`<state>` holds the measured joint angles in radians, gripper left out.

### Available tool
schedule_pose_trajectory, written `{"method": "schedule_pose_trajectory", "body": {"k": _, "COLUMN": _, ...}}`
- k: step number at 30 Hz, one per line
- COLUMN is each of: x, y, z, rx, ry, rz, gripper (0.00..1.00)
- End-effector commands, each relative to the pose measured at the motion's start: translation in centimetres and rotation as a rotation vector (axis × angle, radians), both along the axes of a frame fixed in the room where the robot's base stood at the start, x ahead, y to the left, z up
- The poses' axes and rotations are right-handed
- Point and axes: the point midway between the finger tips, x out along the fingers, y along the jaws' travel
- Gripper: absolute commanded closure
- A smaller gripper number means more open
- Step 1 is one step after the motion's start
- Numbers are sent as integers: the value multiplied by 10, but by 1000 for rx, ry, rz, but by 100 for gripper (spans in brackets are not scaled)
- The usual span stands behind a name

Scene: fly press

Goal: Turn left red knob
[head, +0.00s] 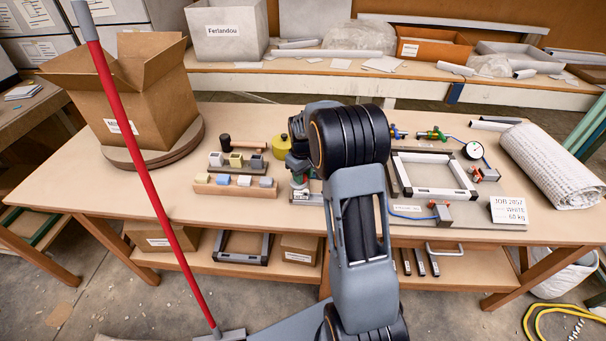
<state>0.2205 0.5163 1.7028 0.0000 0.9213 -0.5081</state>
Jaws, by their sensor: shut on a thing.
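The fly press is mostly hidden behind my arm. A small green part of it (297,166) and its pale base (306,196) show just left of the arm, on the workbench. I cannot make out the left red knob. My arm reaches forward over the middle of the bench, and its wrist bends left above the press. My gripper's fingers are hidden behind the wrist and the press, so I cannot see what they touch.
The workbench (235,222) holds an open cardboard box (150,95), a wooden block rack (235,188) and a yellow round object (281,147) to the left. A white frame (435,186), gauge (473,150) and rolled wrap (555,165) lie right. A red pole (150,190) crosses the left foreground.

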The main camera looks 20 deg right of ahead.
Motion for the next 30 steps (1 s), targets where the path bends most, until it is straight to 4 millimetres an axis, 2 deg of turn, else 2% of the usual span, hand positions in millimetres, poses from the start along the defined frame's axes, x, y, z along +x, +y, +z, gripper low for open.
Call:
{"method": "schedule_pose_trajectory", "body": {"k": 18, "x": -2, "y": 0, "z": -2, "rx": 2, "ry": 9, "rz": -33, "gripper": 92}}
{"method": "schedule_pose_trajectory", "body": {"k": 19, "x": -2, "y": 0, "z": -2, "rx": 2, "ry": 9, "rz": -33, "gripper": 66}}
{"method": "schedule_pose_trajectory", "body": {"k": 26, "x": -1, "y": 0, "z": -1, "rx": 1, "ry": 4, "rz": -31, "gripper": 44}}
{"method": "schedule_pose_trajectory", "body": {"k": 30, "x": -1, "y": 0, "z": -1, "rx": 0, "ry": 3, "rz": -31, "gripper": 43}}
